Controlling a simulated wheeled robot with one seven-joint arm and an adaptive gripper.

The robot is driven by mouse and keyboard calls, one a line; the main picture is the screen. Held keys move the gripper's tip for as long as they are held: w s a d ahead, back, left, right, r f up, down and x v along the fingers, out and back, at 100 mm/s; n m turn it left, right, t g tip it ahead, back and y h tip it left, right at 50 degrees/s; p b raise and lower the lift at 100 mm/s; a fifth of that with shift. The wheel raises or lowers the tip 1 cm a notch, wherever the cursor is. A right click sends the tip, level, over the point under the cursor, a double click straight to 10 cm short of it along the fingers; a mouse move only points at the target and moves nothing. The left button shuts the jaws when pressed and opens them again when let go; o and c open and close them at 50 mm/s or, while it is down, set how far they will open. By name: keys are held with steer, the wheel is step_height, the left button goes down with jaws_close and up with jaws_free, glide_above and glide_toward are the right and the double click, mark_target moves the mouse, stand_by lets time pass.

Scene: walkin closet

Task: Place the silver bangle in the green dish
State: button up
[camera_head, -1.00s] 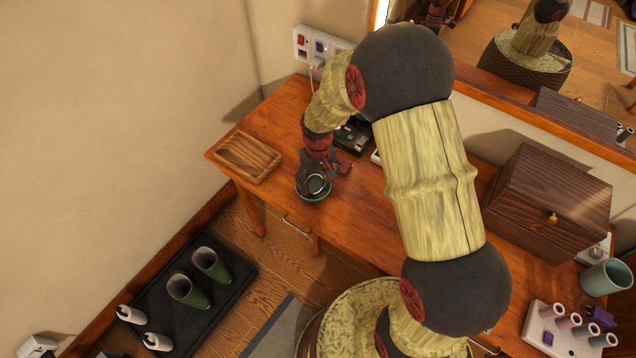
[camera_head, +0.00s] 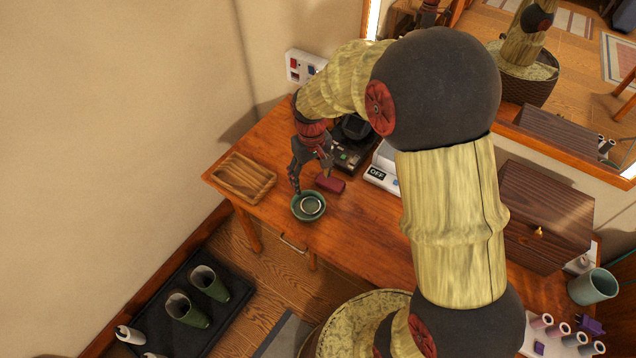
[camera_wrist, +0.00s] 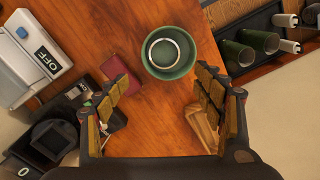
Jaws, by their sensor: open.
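The silver bangle (camera_head: 311,205) lies inside the small round green dish (camera_head: 296,211), near the front edge of the wooden table. In the wrist view the bangle (camera_wrist: 164,39) rests flat within the rim of the dish (camera_wrist: 149,66). My gripper (camera_head: 312,179) is just behind the dish in the head view. The wrist view shows my gripper (camera_wrist: 168,88) with its fingers spread wide and nothing between them. The dish lies beyond the fingertips, apart from them.
A dark red block (camera_head: 330,183) lies beside the dish. A wooden tray (camera_head: 243,178) is to the left. A black device (camera_head: 349,145) and a white device marked OFF (camera_head: 384,168) stand behind. A dark wooden box (camera_head: 545,215) stands right. Bare tabletop (camera_head: 350,225) shows right of the dish.

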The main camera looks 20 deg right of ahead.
steer(key=s+r+t, duration=0.1)
steer(key=s+r, duration=0.4)
steer(key=r, duration=0.3)
steer(key=s+r+t, duration=0.2)
steer(key=s+r, duration=0.2)
steer(key=r, duration=0.5)
steer(key=s+r+m+t, duration=0.1)
steer(key=s+r, duration=0.5)
steer(key=s, duration=0.7)
steer(key=shift+r+m+t, duration=0.2)
steer(key=shift+m+t, duration=0.1)
steer(key=shift+t, duration=0.5)
